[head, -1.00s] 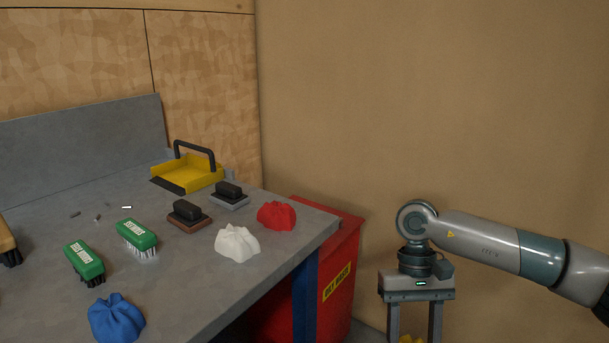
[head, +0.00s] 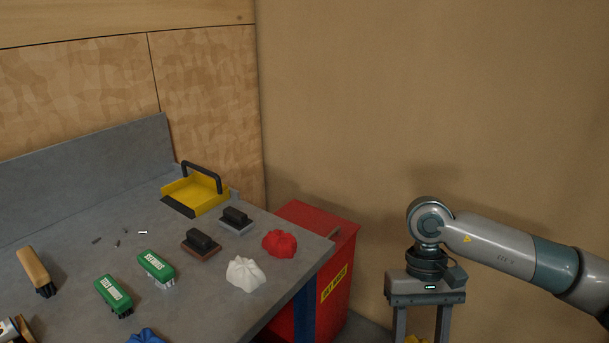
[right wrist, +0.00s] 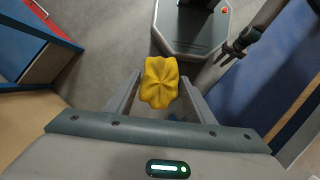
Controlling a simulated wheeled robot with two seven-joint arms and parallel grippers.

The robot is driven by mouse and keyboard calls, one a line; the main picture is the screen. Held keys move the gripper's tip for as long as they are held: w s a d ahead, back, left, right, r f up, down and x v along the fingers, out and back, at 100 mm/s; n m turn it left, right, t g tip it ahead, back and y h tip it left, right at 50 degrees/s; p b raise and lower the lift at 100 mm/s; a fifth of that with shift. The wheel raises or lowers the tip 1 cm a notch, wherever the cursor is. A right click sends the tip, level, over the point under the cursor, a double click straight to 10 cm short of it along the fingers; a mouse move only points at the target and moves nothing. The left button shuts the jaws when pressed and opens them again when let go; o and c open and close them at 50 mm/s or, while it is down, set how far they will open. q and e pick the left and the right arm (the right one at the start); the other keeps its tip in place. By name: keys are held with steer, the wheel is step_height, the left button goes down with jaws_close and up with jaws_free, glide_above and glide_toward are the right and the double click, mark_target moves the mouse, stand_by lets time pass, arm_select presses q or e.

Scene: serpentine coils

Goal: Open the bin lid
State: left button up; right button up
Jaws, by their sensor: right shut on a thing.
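The red bin (head: 341,262) with a yellow label stands on the floor past the right end of the workbench, partly hidden by the bench corner. Its flat red lid (head: 312,216) looks closed. My right gripper (head: 422,336) is at the lower right of the head view, to the right of the bin and apart from it. Its fingers point down and their tips are cut off by the frame. In the right wrist view, this gripper (right wrist: 160,88) is shut on a crumpled yellow rag (right wrist: 160,80).
The grey workbench (head: 75,240) carries a red rag (head: 279,243), a white rag (head: 245,271), a blue rag (head: 146,336), green brushes (head: 158,266), dark-handled blocks (head: 201,243) and a yellow dustpan (head: 197,192). A plain tan wall (head: 430,110) stands behind the bin and arm.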

arm_select(q)
steer(key=shift+s+a+f, duration=0.1)
steer(key=shift+s+f, duration=0.05)
steer(key=shift+s, duration=0.05)
steer(key=shift+c, duration=0.2)
jaws_close()
steer(key=shift+w, duration=0.1)
